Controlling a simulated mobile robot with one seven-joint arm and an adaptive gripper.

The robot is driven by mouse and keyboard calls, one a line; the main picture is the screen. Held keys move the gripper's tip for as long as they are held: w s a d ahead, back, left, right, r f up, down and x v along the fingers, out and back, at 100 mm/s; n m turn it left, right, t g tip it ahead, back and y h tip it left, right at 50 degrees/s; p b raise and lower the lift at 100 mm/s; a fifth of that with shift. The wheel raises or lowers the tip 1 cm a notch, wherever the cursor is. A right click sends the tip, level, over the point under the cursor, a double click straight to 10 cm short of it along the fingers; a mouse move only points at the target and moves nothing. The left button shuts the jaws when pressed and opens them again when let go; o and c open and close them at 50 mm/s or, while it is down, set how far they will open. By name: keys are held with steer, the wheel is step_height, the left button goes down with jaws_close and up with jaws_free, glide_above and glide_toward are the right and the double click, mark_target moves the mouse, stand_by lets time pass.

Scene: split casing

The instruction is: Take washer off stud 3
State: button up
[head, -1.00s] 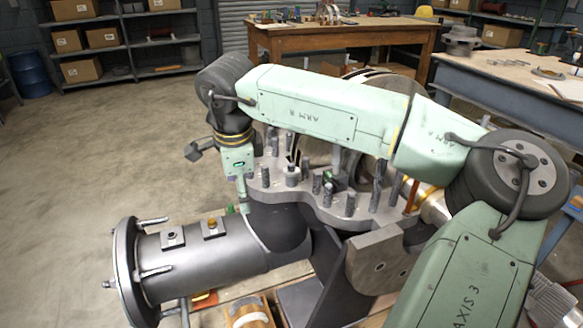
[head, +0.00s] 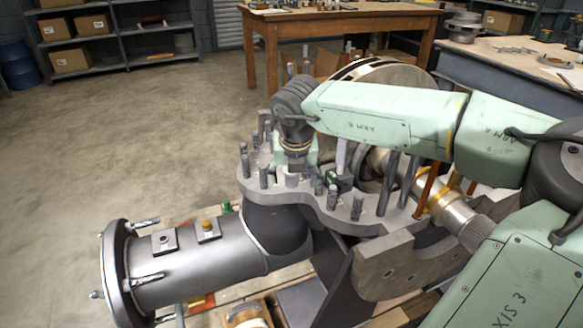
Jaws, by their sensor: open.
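Several dark studs (head: 264,176) stand up from the grey flange (head: 313,207) of the casing. I cannot tell which one is stud 3. A short light grey collar (head: 291,180) sits around or beside the foot of a stud just below my wrist; I cannot tell whether it is the washer. My wrist is over the far left part of the flange, among the studs. My gripper's fingers are hidden behind the wrist, so their distance to any stud does not show.
A horizontal cylinder with an end flange (head: 190,262) lies at the lower left. A large wheel (head: 405,76) and a shaft (head: 447,213) stand behind and right of the studs. A wooden bench (head: 330,26) is at the back. The floor at left is clear.

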steer(key=w+f+p, duration=0.1)
steer(key=w, duration=0.2)
steer(key=w+f+p, duration=0.1)
steer(key=w+f, duration=0.1)
steer(key=w, duration=0.1)
steer(key=w+f+p, duration=0.1)
steer(key=w, duration=0.3)
steer(key=shift+a+f, duration=0.25)
steer(key=shift+f, duration=0.05)
steer(key=c, duration=1.3)
steer(key=shift+r, duration=0.1)
